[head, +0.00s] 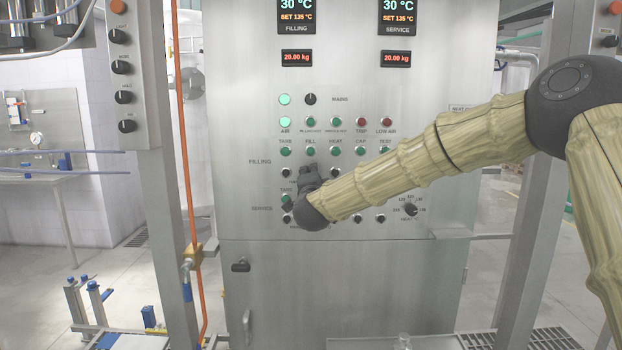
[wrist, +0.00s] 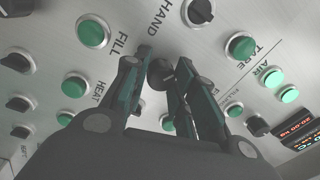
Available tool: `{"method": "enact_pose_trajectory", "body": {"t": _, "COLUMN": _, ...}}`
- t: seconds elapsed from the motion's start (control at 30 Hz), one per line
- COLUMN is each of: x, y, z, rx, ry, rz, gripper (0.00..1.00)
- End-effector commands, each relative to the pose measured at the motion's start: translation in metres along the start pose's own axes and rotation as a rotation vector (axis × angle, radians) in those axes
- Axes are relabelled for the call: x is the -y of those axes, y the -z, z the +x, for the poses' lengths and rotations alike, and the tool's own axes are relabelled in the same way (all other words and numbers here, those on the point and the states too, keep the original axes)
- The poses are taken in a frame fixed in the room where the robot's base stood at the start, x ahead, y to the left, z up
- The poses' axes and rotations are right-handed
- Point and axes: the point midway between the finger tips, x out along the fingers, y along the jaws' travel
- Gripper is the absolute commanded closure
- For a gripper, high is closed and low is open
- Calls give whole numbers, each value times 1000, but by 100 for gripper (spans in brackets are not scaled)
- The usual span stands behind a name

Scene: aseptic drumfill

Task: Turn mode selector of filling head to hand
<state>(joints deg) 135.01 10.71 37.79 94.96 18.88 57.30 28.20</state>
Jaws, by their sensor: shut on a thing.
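My gripper (head: 304,180) is at the steel control panel (head: 255,75), by the FILLING row, and hides part of the controls there. In the wrist view its two fingers (wrist: 160,82) are closed around a dark round knob (wrist: 158,72), seemingly the mode selector of the filling head. The fingers hide much of it, and I cannot tell where it points. The printed word HAND (wrist: 160,16) shows at the top of the wrist view, beside another black knob (wrist: 199,11). A green FILL button (wrist: 92,31) is to the left of the fingers.
Green buttons and black selectors surround my gripper closely. A HEAT dial (head: 410,209) is to the right. Two lit green AIR lamps (head: 285,122) are above. A post with an orange hose (head: 188,170) stands left of the panel.

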Motion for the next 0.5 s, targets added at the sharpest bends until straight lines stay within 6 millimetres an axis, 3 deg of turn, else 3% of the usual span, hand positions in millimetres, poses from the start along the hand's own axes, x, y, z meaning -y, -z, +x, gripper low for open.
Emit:
{"method": "enact_pose_trajectory", "body": {"t": 0.37, "x": -1, "y": 0, "z": 0, "rx": 1, "ry": -1, "rz": -5, "gripper": 97}}
{"method": "enact_pose_trajectory", "body": {"t": 0.4, "x": -1, "y": 0, "z": 0, "rx": 1, "ry": -1, "rz": -5, "gripper": 72}}
{"method": "enact_pose_trajectory", "body": {"t": 0.5, "x": -1, "y": 0, "z": 0, "rx": 1, "ry": -1, "rz": -5, "gripper": 53}}
